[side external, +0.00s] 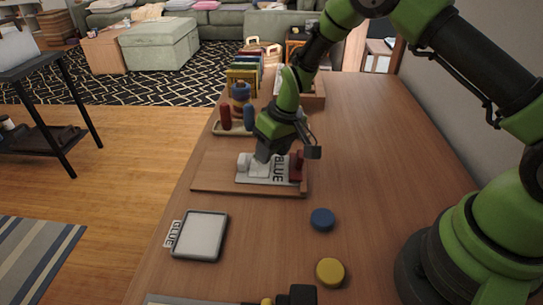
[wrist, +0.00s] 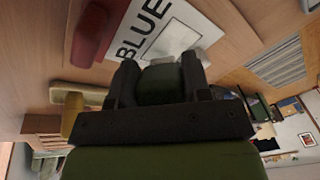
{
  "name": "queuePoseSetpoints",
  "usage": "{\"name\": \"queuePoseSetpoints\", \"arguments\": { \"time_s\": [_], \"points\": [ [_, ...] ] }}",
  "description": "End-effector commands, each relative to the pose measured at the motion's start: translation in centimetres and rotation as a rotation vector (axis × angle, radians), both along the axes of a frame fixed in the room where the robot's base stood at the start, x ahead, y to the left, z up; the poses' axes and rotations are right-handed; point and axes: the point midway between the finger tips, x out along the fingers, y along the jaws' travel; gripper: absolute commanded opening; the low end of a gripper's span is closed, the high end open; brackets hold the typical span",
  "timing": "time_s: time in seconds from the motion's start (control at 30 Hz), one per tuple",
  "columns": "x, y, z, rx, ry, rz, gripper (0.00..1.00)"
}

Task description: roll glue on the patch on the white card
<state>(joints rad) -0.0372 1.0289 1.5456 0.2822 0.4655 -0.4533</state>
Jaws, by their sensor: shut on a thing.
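The white card (side external: 258,181) lies on a wooden board (side external: 213,184) on the table and bears the word BLUE. In the wrist view the card (wrist: 187,16) shows the outlined pale patch (wrist: 170,42) beside the lettering. My gripper (side external: 262,155) is low over the card, pointing down. In the wrist view my gripper (wrist: 158,78) is shut on a roller, whose pale head (wrist: 205,53) shows just past the fingertips at the patch's edge. The white roller (side external: 244,161) also shows at the card's left. Its handle is mostly hidden, and I cannot tell whether it touches the card.
A dark-rimmed tray (side external: 222,240) with a pale surface and GLUE label stands in front. A red object (side external: 298,166) sits at the card's right end. Blue (side external: 322,219) and yellow (side external: 330,272) discs lie nearer. Red and blue pieces stand in a holder (side external: 232,129) behind.

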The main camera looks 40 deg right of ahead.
Motion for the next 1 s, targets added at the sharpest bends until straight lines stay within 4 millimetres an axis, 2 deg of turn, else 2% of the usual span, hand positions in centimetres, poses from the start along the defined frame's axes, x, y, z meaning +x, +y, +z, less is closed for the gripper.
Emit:
{"name": "queuePoseSetpoints", "arguments": {
  "time_s": [0.27, 0.37, 1.0],
  "points": [
    [1.7, -1.8, 0.1, -0.001, -0.002, -0.002, 0.21],
    [1.7, -1.7, 2.1, -0.002, -0.006, 0.001, 0.21],
    [1.6, -1.7, 7.5, -0.001, -0.002, -0.001, 0.21]
  ]
}}
